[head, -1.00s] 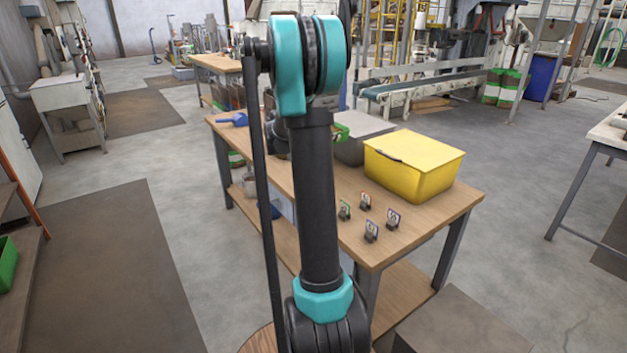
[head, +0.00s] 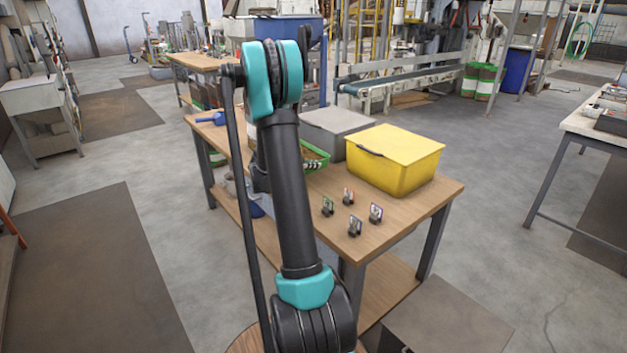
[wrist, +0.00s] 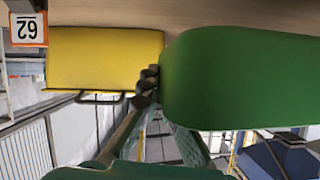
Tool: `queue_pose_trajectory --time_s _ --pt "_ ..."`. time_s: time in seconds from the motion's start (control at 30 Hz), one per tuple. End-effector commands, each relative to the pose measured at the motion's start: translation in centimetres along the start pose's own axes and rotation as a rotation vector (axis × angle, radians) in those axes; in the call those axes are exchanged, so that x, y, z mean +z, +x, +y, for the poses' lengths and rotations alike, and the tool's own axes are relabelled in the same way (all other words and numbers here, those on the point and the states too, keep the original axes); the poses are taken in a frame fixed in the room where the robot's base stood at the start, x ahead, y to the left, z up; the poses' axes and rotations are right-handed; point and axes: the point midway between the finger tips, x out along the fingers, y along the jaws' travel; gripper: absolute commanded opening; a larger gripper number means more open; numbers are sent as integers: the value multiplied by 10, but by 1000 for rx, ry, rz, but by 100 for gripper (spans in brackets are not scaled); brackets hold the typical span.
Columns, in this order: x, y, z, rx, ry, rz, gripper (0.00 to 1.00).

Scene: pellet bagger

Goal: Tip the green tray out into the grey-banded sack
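In the head view my arm hides the gripper. I cannot make out a grey-banded sack in either view.
A yellow bin (head: 395,165) and a grey box (head: 335,130) stand on the wooden table (head: 400,215). Several small number cards (head: 355,226) stand near its front. A blue scoop (head: 208,118) lies at the far left. Green-banded sacks (head: 483,80) stand beyond, by the conveyor.

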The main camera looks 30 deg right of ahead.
Motion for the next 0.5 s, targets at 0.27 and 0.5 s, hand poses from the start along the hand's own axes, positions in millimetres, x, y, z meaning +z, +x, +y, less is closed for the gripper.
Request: queue_pose_trajectory --time_s 0.27,0.5 --pt "20 8 4 0 1 1 0" --pt "44 18 7 0 1 1 0"
